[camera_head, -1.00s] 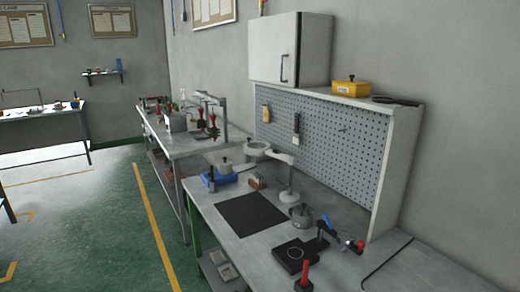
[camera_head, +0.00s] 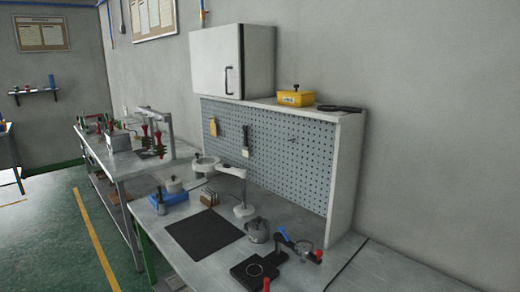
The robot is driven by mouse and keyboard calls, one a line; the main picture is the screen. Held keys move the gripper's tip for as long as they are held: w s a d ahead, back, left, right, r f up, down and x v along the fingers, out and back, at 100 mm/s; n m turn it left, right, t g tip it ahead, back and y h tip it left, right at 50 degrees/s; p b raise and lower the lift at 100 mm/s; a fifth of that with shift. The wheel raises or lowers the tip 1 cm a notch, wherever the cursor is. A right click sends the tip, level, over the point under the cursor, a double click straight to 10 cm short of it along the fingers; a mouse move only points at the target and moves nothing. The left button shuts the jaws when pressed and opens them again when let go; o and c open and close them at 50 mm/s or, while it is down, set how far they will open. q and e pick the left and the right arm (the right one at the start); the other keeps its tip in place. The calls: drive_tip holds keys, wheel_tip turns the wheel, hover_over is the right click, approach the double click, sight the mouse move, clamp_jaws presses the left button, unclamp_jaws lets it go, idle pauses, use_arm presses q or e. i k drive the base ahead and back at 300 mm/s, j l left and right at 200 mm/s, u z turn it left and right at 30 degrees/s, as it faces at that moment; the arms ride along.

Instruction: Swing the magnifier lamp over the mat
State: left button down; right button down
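The white magnifier lamp (camera_head: 232,172) stands on the workbench behind the mat, its round base on the bench top. Its ring-shaped head (camera_head: 205,161) points to the left, beyond the far left corner of the mat and not over it. The dark square mat (camera_head: 205,233) lies flat and bare on the bench. Neither of my grippers shows in the head view.
A blue tray (camera_head: 174,200) with a pot and a small wooden block (camera_head: 208,197) sit near the lamp head. A grey pot (camera_head: 258,231) and a black clamp plate (camera_head: 253,270) stand right of the mat. A pegboard (camera_head: 270,150) rises behind.

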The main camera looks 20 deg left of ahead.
sight(216, 165)
drive_tip(key=i+j+z, duration=0.15)
drive_tip(key=j+z, duration=0.2)
drive_tip(key=j, duration=0.45)
drive_tip(key=i+j+z, duration=0.1)
drive_tip(key=j+z, duration=0.25)
drive_tip(key=j, duration=0.45)
drive_tip(key=j+z, duration=0.35)
drive_tip(key=j, duration=0.45)
